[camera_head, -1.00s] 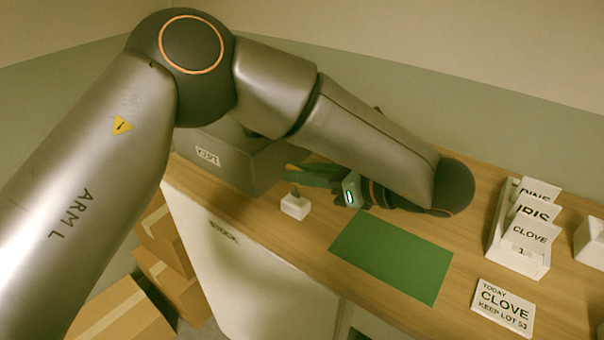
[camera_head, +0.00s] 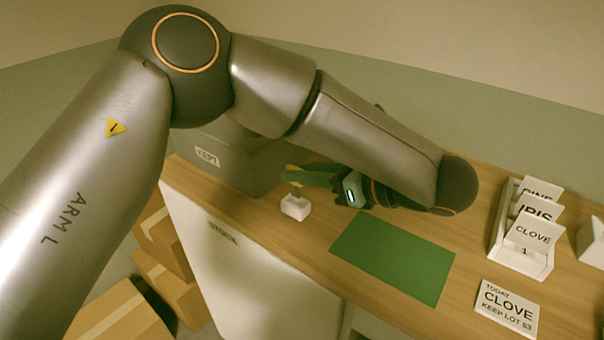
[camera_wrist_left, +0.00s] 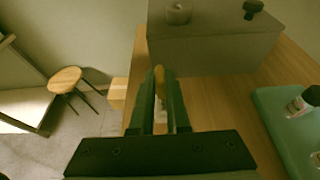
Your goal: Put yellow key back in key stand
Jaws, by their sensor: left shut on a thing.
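My left gripper (camera_head: 303,176) has dark green fingers, shut on the yellow key (camera_head: 293,168). The yellow head pokes out at the fingertips, and a dark shaft hangs below it. In the left wrist view the key (camera_wrist_left: 159,74) shows between the fingertips. The key stand (camera_head: 296,207), a small white block, is on the wooden counter just below the key. The shaft reaches down to the stand's top; I cannot tell whether it is inside or just above. In the wrist view the fingers mostly hide the stand. My right gripper is not in view.
A grey box labelled KEPT (camera_head: 235,165) stands close behind the gripper. A green mat (camera_head: 392,262) lies bare in front of the arm. A white card rack (camera_head: 522,260) and a CLOVE card (camera_head: 506,308) are at the right. A green tray (camera_wrist_left: 270,112) holds bottles.

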